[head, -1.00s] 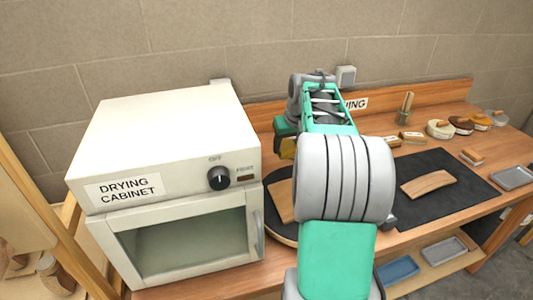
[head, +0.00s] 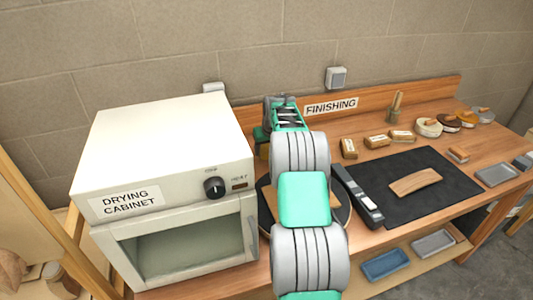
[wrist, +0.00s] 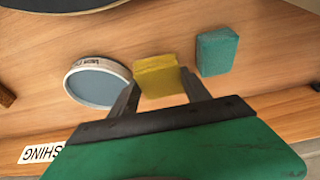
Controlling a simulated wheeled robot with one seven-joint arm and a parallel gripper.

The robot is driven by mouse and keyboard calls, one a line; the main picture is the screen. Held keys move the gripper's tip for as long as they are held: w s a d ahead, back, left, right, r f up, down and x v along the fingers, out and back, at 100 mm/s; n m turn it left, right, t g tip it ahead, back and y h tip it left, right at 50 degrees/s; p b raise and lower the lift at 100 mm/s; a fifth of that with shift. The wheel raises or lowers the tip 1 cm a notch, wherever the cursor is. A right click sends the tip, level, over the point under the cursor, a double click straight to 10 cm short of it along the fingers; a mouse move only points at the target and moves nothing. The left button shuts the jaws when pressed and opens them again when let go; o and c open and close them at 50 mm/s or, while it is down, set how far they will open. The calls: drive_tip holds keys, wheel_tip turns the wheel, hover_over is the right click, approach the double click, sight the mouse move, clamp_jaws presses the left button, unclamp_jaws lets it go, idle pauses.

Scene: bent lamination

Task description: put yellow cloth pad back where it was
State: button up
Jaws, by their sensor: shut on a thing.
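The yellow cloth pad (wrist: 160,78) is between the fingertips of my gripper (wrist: 160,90) in the wrist view. My gripper is shut on it. A teal block (wrist: 217,52) lies on the wooden bench just right of the pad, apart from it. A round white-rimmed dish with a blue-grey inside (wrist: 96,84) is just left, beside the left finger. I cannot tell whether the pad touches the bench. In the head view my arm reaches to the back of the bench beside the cabinet and hides most of this spot.
The drying cabinet (head: 165,150) stands close on the left. The round dark turntable (head: 345,212) is under my arm. A black mat (head: 410,205) with a curved wooden piece (head: 415,182) and a dark strip-like tool (head: 358,195) are to the right. The back board (head: 390,97) bounds the bench.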

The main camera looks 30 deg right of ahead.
sight(267, 152)
wheel_tip(267, 152, down, 3)
drive_tip(key=shift+r+p, duration=0.15)
drive_tip(key=shift+p, duration=0.5)
drive_tip(key=shift+f+b, duration=0.4)
drive_tip(key=o, duration=1.2)
drive_tip(key=shift+r, duration=0.1)
drive_tip(key=shift+r+p, duration=0.3)
drive_tip(key=shift+p, duration=0.1)
drive_tip(key=b+v, duration=0.2)
drive_tip(key=v, duration=0.9)
drive_tip(key=shift+s+r+b, duration=0.25)
drive_tip(key=shift+r+b, duration=0.1)
drive_tip(key=shift+b, duration=0.05)
